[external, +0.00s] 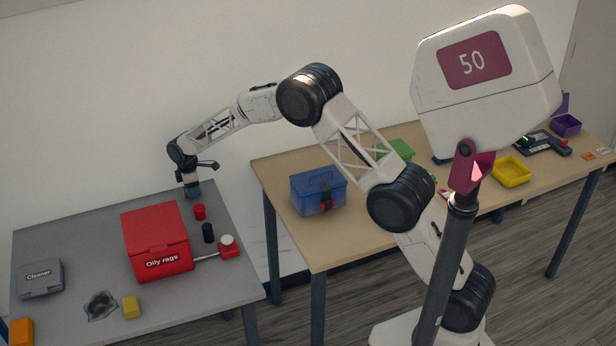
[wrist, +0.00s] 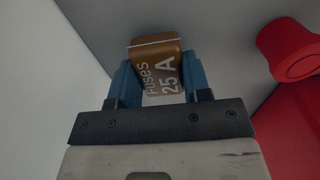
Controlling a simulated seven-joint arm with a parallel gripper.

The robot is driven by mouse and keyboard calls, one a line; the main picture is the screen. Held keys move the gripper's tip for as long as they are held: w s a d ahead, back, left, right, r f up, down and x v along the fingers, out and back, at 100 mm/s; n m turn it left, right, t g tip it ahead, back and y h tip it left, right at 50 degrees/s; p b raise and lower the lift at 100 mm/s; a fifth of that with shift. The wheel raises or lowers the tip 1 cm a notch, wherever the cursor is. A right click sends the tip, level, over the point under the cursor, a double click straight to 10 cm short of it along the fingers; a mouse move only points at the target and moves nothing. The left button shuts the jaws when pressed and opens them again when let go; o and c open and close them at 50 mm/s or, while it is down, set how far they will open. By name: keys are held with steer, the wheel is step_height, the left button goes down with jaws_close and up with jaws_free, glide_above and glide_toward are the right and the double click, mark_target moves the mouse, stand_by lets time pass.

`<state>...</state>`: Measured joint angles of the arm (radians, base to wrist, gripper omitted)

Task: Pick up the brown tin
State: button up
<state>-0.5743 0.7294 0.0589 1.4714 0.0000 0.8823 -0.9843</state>
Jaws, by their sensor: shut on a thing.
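The brown tin (wrist: 156,62) shows in the wrist view with the white lettering "Fuses 25 A". My gripper (wrist: 155,78) has its two blue fingers on either side of the tin and is shut on it. In the external view my gripper (external: 192,190) is over the back right part of the grey table (external: 70,240), just behind the red can. The tin is too small there to make out clearly. I cannot tell whether it touches the table.
A red can (external: 199,212), a dark can (external: 208,233) and a red "Oily rags" box (external: 157,240) stand close by. A grey "Cleaner" case (external: 40,279), a dark rag (external: 101,306) and a yellow block (external: 131,307) lie further forward. A wooden table (external: 290,240) is to the right.

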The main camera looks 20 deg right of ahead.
step_height(320, 180, up, 2)
steer(key=shift+r, duration=0.2)
steer(key=s+d, duration=0.2)
steer(key=s, duration=0.2)
steer(key=s+d+r, duration=0.1)
steer(key=s+d, duration=0.2)
steer(key=s, duration=0.2)
steer(key=s+d, duration=0.3)
steer(key=s, duration=0.1)
steer(key=shift+s+d+r, duration=0.15)
steer(key=shift+s+d, duration=0.1)
